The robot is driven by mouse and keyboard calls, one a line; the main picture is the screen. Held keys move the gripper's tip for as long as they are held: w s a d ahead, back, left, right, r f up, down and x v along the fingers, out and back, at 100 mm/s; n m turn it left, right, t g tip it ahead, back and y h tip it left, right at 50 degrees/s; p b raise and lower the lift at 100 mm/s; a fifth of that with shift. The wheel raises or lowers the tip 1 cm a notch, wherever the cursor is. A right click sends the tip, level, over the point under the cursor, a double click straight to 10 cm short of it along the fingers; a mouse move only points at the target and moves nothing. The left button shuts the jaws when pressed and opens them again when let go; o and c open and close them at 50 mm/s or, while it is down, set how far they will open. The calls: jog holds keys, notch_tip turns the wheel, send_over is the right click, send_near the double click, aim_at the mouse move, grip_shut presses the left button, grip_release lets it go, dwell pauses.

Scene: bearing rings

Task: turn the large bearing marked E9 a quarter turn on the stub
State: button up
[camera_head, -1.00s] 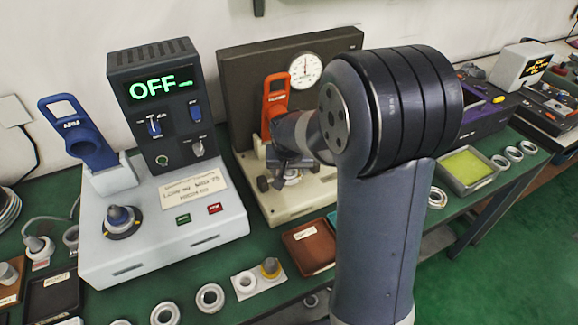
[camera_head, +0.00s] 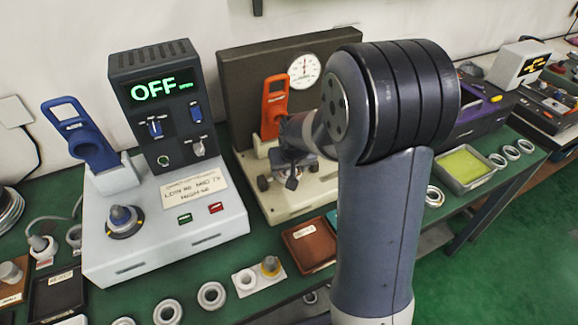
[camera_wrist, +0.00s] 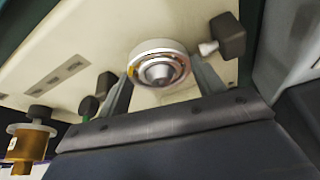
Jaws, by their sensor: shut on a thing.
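The large bearing (camera_wrist: 151,49) is a pale metal ring seated around the silver stub (camera_wrist: 160,72) on the cream gauge stand (camera_head: 310,200). An orange-yellow patch shows at its left side in the wrist view; no E9 marking is legible. My gripper (camera_wrist: 160,78) has one finger at each side of the bearing and is shut on it. In the head view my gripper (camera_head: 292,168) reaches down over the stand, and it and my arm hide the bearing there.
The stand carries a dial gauge (camera_head: 304,70) and an orange handled tool (camera_head: 274,103). Dark knobs (camera_wrist: 226,36) flank the bearing. The control box (camera_head: 160,92) reads OFF at left. A brown tray (camera_head: 309,245) and loose rings (camera_head: 211,296) lie in front.

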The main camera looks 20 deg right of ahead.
jog(key=shift+f+n, duration=0.1)
jog(key=shift+n, duration=0.5)
jog(key=shift+n+y+b, duration=0.3)
jog(key=shift+n+b, duration=0.1)
jog(key=shift+d+n, duration=0.1)
jog(key=shift+n, duration=0.2)
jog(key=shift+b, duration=0.3)
jog(key=shift+f+n+y+b, duration=0.1)
jog(key=shift+n+y+b, duration=0.4)
jog(key=shift+n+b, duration=0.2)
